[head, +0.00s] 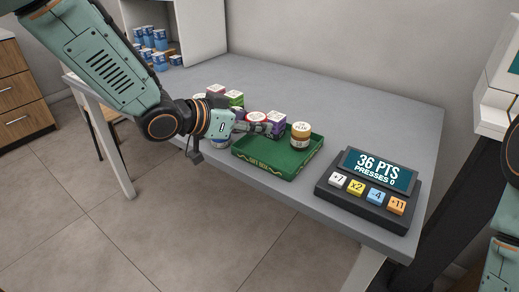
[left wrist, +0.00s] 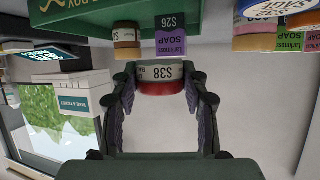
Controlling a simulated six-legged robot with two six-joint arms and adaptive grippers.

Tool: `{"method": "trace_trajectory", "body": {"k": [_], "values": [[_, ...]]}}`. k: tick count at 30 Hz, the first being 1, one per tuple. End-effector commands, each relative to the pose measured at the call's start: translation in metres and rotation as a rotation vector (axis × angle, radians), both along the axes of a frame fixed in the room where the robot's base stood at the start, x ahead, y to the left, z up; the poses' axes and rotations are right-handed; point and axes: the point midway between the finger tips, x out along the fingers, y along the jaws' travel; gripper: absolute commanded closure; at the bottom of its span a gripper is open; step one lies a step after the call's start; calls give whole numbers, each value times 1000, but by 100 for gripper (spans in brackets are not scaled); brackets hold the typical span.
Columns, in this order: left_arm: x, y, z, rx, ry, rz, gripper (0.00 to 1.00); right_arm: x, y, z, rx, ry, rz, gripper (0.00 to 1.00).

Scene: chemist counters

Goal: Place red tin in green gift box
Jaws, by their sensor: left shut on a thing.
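The red tin (left wrist: 160,78) has a white band marked $38. My left gripper (left wrist: 162,85) is shut on it, with a finger on each side, in the left wrist view. In the head view the left gripper (head: 262,128) is at the back left of the green gift box (head: 262,170). A red and white lid (head: 256,117) shows just above its fingers, probably the held tin. The green box is open and shallow, and a jar with a tan lid (head: 301,130) stands at its right side. Its wall also shows in the left wrist view (left wrist: 90,22). My right gripper is out of view.
A points device (head: 360,192) with coloured buttons is at the counter's front right. The back of the grey counter (head: 340,100) is clear.

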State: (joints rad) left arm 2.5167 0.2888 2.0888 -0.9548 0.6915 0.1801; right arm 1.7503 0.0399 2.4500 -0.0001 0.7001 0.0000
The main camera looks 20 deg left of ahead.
Motion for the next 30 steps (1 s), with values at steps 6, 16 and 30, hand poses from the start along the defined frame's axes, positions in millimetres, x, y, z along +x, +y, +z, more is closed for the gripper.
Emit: {"method": "trace_trajectory", "body": {"k": [6, 16, 30], "values": [[-1, -1, -28, 1, -1, 0, 86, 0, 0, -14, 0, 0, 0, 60], [-2, -3, -59, 1, -2, -2, 86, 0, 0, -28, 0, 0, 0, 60], [-3, -3, -68, 1, 5, 0, 86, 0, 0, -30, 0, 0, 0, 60]]}}
